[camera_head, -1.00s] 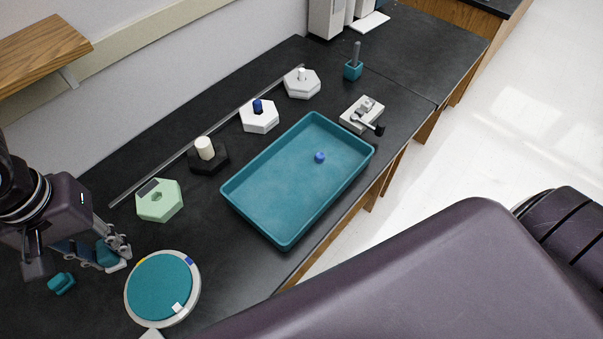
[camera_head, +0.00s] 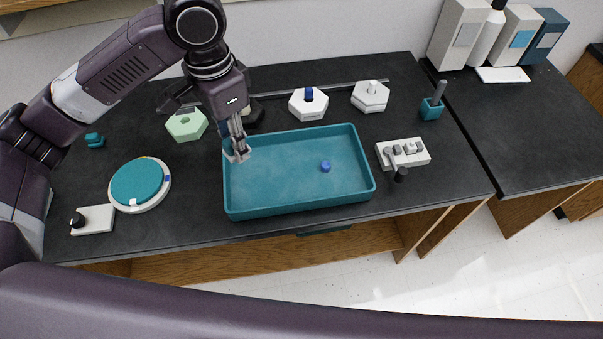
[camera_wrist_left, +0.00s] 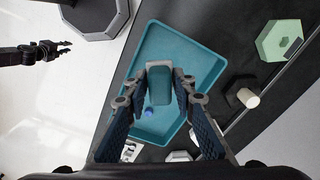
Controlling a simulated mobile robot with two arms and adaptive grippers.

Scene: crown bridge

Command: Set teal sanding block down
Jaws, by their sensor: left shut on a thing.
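My left gripper (camera_head: 238,158) is shut on the teal sanding block (camera_wrist_left: 159,88), which shows between its fingertips in the left wrist view. In the head view the fingers mostly hide the block. The gripper points down over the left end of the teal tray (camera_head: 297,206); the wrist view shows the tray (camera_wrist_left: 205,55) below the held block. The gap between block and tray floor is hard to judge. My right gripper (camera_wrist_left: 62,48) shows small and dark at the upper left of the wrist view, away from the tray; its opening is unclear.
A small blue piece (camera_head: 326,166) lies in the tray. A green hexagonal block (camera_head: 187,126) and white hexagonal bases (camera_head: 308,109) stand behind. Left are a round teal pad (camera_head: 137,183) and another teal piece (camera_head: 95,140). A grey fixture (camera_head: 405,155) stands right of the tray.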

